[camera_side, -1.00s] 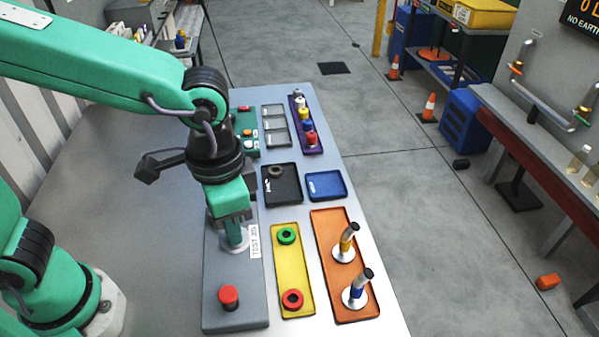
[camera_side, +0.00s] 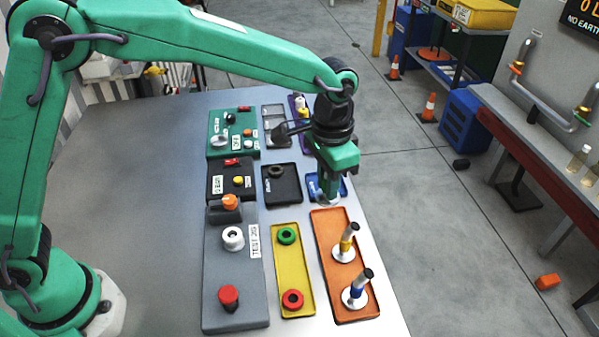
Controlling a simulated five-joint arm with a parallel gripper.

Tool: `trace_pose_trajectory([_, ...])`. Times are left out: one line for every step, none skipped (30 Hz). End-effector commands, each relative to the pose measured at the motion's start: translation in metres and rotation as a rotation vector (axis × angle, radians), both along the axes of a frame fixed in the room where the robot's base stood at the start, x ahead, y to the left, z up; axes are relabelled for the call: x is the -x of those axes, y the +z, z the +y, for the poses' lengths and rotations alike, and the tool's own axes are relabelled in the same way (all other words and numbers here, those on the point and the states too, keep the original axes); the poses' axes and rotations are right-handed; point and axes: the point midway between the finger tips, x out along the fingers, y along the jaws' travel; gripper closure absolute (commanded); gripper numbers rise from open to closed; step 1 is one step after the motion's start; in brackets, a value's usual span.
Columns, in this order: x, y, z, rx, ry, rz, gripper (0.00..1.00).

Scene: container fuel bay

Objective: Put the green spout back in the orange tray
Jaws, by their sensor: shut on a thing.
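My gripper (camera_side: 330,188) is shut on the green spout, whose pale round flange (camera_side: 327,201) shows just below the fingers. The fingers hide the rest of the spout, and its green colour does not show clearly. In the picture it is held over the far end of the orange tray (camera_side: 327,228), overlapping the blue tray (camera_side: 313,190); its height is hard to tell. The orange tray holds a yellow-banded spout (camera_side: 346,241) and a blue-banded spout (camera_side: 357,288), both upright in the middle and near part. The tray's far part looks bare.
The grey test jig (camera_side: 234,285) has an empty white socket (camera_side: 233,238) and a red button (camera_side: 229,297). A yellow tray (camera_side: 291,265) with a green ring (camera_side: 287,236) and a red ring (camera_side: 292,299) lies between jig and orange tray. A black tray (camera_side: 281,191) lies behind.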

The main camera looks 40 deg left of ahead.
Motion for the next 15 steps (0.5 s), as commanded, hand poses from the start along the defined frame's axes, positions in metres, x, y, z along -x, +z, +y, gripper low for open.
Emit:
trace_pose_trajectory([-0.009, -0.005, 0.000, 0.000, 0.002, 0.001, 1.00])
trace_pose_trajectory([-0.013, -0.007, 0.000, 0.000, 0.001, 0.000, 1.00])
trace_pose_trajectory([-0.018, -0.010, 0.001, 0.000, 0.001, 0.001, 1.00])
trace_pose_trajectory([-0.022, -0.011, 0.001, 0.000, 0.001, 0.000, 1.00])
trace_pose_trajectory([-0.025, -0.013, 0.001, 0.000, 0.000, 0.000, 1.00])
trace_pose_trajectory([-0.028, -0.015, 0.001, 0.000, 0.000, 0.000, 1.00])
trace_pose_trajectory([-0.030, -0.016, 0.001, 0.001, 0.000, -0.001, 1.00])
trace_pose_trajectory([-0.032, -0.017, 0.001, 0.001, 0.000, -0.001, 1.00])
trace_pose_trajectory([-0.034, -0.018, 0.001, 0.001, 0.000, -0.001, 1.00])
trace_pose_trajectory([-0.035, -0.019, 0.001, 0.000, -0.001, 0.000, 1.00])
trace_pose_trajectory([-0.035, -0.019, 0.001, 0.000, -0.001, 0.000, 1.00])
trace_pose_trajectory([-0.036, -0.020, 0.002, 0.000, -0.001, -0.001, 1.00])
trace_pose_trajectory([-0.036, -0.020, 0.002, 0.000, -0.001, -0.001, 1.00])
trace_pose_trajectory([-0.036, -0.020, 0.002, 0.000, -0.001, -0.001, 1.00])
trace_pose_trajectory([-0.036, -0.020, 0.002, 0.000, -0.001, -0.001, 1.00])
